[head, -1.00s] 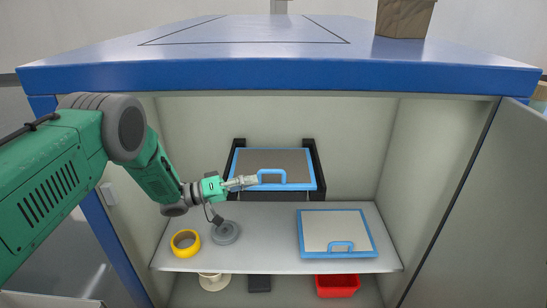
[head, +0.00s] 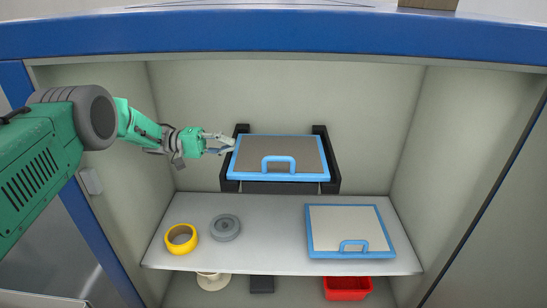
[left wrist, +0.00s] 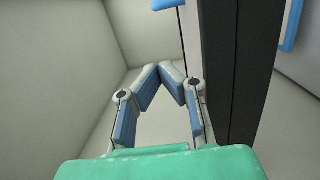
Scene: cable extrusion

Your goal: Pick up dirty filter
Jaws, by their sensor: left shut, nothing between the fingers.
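A dark grey-brown filter with a blue frame (head: 305,155) sits tilted in a black holder (head: 332,160) on the cabinet's back wall. Its blue handle (head: 278,160) is near its lower edge and free. A second, pale filter with a blue frame (head: 330,228) lies on the shelf at right. My left gripper (head: 230,143) is shut and empty, close to the dark filter's upper left side. In the left wrist view the fingertips (left wrist: 172,68) meet with nothing between them, left of the black holder (left wrist: 236,70). Contact with the holder cannot be told. My right gripper is out of view.
On the shelf (head: 265,240) are a yellow roll (head: 181,247) and a grey disc (head: 225,229). Below are a red bin (head: 347,290), a black box (head: 262,285) and a cream spool (head: 212,282). Cabinet walls close both sides; the blue top edge (head: 280,38) lies above.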

